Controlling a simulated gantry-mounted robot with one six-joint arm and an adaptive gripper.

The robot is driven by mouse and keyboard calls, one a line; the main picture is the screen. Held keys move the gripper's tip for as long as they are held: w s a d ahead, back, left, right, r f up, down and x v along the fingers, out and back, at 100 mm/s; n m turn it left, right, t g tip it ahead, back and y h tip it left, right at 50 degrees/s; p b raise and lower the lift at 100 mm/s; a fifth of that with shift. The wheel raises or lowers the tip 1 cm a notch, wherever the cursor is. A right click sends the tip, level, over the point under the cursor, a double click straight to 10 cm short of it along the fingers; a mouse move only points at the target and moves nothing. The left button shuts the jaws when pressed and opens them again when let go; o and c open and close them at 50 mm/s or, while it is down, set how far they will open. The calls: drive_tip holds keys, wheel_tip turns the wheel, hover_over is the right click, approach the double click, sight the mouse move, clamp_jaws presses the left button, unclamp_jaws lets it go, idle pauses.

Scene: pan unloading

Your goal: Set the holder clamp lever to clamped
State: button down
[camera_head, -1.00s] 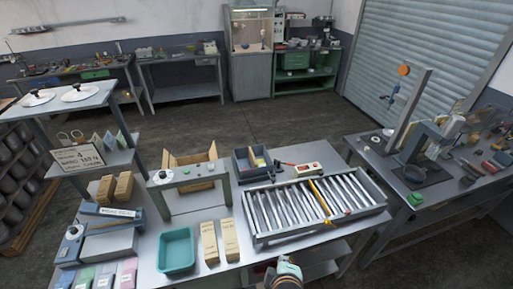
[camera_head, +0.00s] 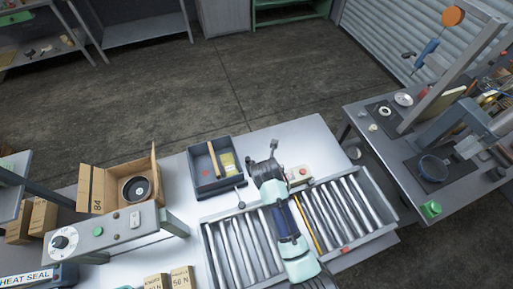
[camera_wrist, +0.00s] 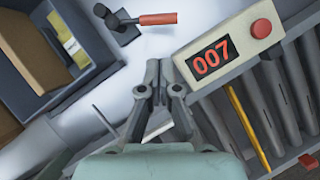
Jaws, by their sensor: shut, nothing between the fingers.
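A lever with a red handle (camera_wrist: 158,18) stands on a small dark mount (camera_wrist: 120,22) at the top of the wrist view. It looks like the clamp lever, with its handle pointing right. My gripper (camera_wrist: 158,70) is shut and empty, its fingertips below the handle in that view and apart from it. In the head view my gripper (camera_head: 264,168) is beyond the roller tray's far edge, between the grey bin and the counter box. The red handle cannot be made out there. Whether the lever is clamped is not clear.
A grey bin (camera_head: 193,186) stands to the left. A counter box (camera_wrist: 228,48) reading 007, with a red button, stands to the right. The roller tray (camera_head: 212,240) lies under my arm. An open carton (camera_head: 90,180) is farther left. Bare bench shows beyond the gripper.

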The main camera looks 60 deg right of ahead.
drive_tip(key=b+x, duration=0.1)
drive_tip(key=x, duration=0.9)
drive_tip(key=shift+f, duration=0.2)
drive_tip(key=shift+d, duration=0.4)
idle(0.5)
drive_tip(key=shift+d, duration=0.85)
drive_tip(key=shift+w+d, duration=0.35)
drive_tip(key=shift+d, duration=0.45)
drive_tip(key=shift+w+d, duration=0.4)
drive_tip(key=shift+d, duration=0.35)
drive_tip(key=shift+w+d+f+b, duration=0.1)
drive_tip(key=shift+w+d+b, duration=0.55)
drive_tip(key=shift+d+b, duration=0.05)
drive_tip(key=shift+w+d+b, duration=0.55)
drive_tip(key=shift+w+b, duration=0.1)
drive_tip(key=shift+w, duration=0.25)
drive_tip(key=shift+w+d+n+y, duration=0.3)
drive_tip(key=shift+w+n, duration=0.3)
drive_tip(key=shift+n, duration=0.3)
